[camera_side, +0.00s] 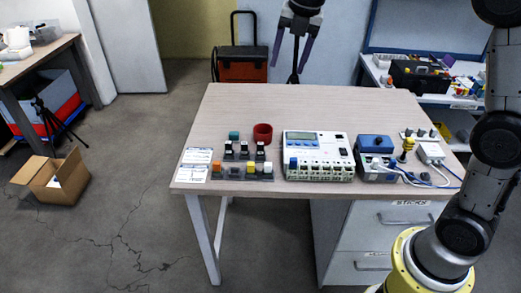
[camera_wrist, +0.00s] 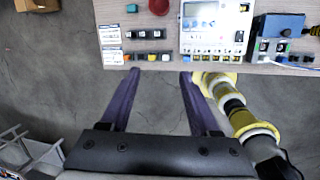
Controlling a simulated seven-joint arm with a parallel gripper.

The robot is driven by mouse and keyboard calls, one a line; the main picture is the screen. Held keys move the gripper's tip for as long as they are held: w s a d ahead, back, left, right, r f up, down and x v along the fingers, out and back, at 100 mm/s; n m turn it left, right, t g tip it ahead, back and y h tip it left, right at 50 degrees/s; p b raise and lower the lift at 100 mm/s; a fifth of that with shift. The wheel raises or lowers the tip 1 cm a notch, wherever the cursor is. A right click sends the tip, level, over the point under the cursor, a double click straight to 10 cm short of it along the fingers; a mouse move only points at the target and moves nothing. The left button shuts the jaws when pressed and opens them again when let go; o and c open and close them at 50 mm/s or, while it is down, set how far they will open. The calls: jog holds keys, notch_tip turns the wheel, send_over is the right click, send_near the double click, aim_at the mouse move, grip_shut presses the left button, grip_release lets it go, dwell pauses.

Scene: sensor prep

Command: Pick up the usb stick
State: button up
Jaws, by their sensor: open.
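I cannot tell for sure which small piece is the usb stick. Candidates are the small coloured pieces (camera_side: 251,170) in the front row near the table's front edge, in orange, yellow and grey. Behind them stand several dark pieces with pale tops (camera_side: 244,147). The front row also shows in the wrist view (camera_wrist: 150,57). My gripper (camera_side: 288,68) hangs high at the top of the side view, apart from the pieces. In the wrist view my gripper (camera_wrist: 160,74) has its two purple fingers spread, with only grey floor between them.
The wooden table (camera_side: 230,105) also holds a teal block (camera_side: 234,135), a red cup (camera_side: 262,132), a white instrument (camera_side: 317,150), a blue box (camera_side: 376,142) with cables, and white cards (camera_side: 196,163). The table's back is clear. A cardboard box (camera_side: 66,190) stands on the floor.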

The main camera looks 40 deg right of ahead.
jog(key=w+f+n+g, duration=0.1)
jog(key=w+f, duration=0.5)
jog(key=g, duration=0.1)
send_over(260, 143)
notch_tip(260, 143, down, 6)
jog(key=shift+g, duration=0.5)
jog(key=f, duration=1.2)
jog(key=shift+d, duration=0.2)
jog(key=shift+s+a+f, duration=0.1)
jog(key=shift+f, duration=1.55)
jog(key=shift+s+a+f, duration=0.1)
jog(key=shift+f, duration=1.55)
jog(key=shift+w, duration=0.1)
grip_shut()
